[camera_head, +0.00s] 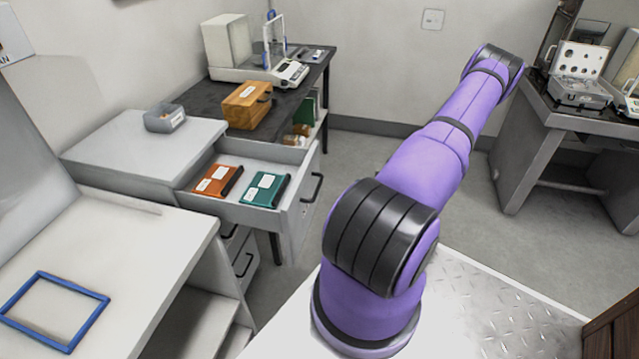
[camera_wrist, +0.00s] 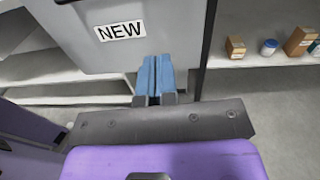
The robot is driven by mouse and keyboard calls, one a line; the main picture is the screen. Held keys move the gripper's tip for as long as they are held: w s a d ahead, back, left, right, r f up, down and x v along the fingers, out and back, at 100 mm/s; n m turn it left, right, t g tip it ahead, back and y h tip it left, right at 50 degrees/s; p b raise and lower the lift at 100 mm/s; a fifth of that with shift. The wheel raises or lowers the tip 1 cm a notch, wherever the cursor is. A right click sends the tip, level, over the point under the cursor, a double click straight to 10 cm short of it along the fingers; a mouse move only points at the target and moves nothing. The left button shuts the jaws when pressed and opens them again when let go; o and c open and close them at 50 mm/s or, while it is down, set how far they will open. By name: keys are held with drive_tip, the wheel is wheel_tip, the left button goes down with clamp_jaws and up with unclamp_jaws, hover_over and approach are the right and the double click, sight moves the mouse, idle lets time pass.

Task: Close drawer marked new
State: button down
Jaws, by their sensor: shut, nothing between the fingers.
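In the head view a grey drawer (camera_head: 291,155) stands pulled open from a grey cabinet (camera_head: 130,135), with a black handle (camera_head: 313,187) on its front. An orange flat case (camera_head: 217,181) and a teal flat case (camera_head: 265,189) lie inside it. In the wrist view a grey panel (camera_wrist: 165,52) carries a white label (camera_wrist: 120,31) reading NEW. My gripper (camera_wrist: 155,62), with blue fingers, is shut and empty, in front of this panel below and right of the label. I cannot tell whether the fingertips touch it. The head view does not show my gripper.
A grey bin (camera_head: 165,118) sits on the cabinet. Lower drawers (camera_head: 240,262) appear closed. Behind stands a dark table (camera_head: 200,98) with a wooden box (camera_head: 246,106) and a balance (camera_head: 290,73). A blue frame (camera_head: 52,310) lies on the near-left counter. Floor is clear at right.

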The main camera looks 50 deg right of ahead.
sight(230, 164)
drive_tip(key=shift+m+t+h, duration=0.4)
drive_tip(key=shift+m+h, duration=0.1)
drive_tip(key=shift+m, duration=0.1)
drive_tip(key=x, duration=0.4)
drive_tip(key=f+x, duration=0.1)
drive_tip(key=x, duration=0.8)
drive_tip(key=shift+a+f, duration=0.15)
drive_tip(key=shift+f, duration=0.1)
drive_tip(key=shift+w, duration=0.1)
drive_tip(key=x, duration=3.2)
drive_tip(key=shift+w+a+r, duration=0.1)
drive_tip(key=shift+w+a, duration=0.15)
drive_tip(key=shift+w, duration=0.25)
drive_tip(key=shift+w+r, duration=0.1)
drive_tip(key=shift+w, duration=0.05)
drive_tip(key=shift+w+a+r, duration=0.1)
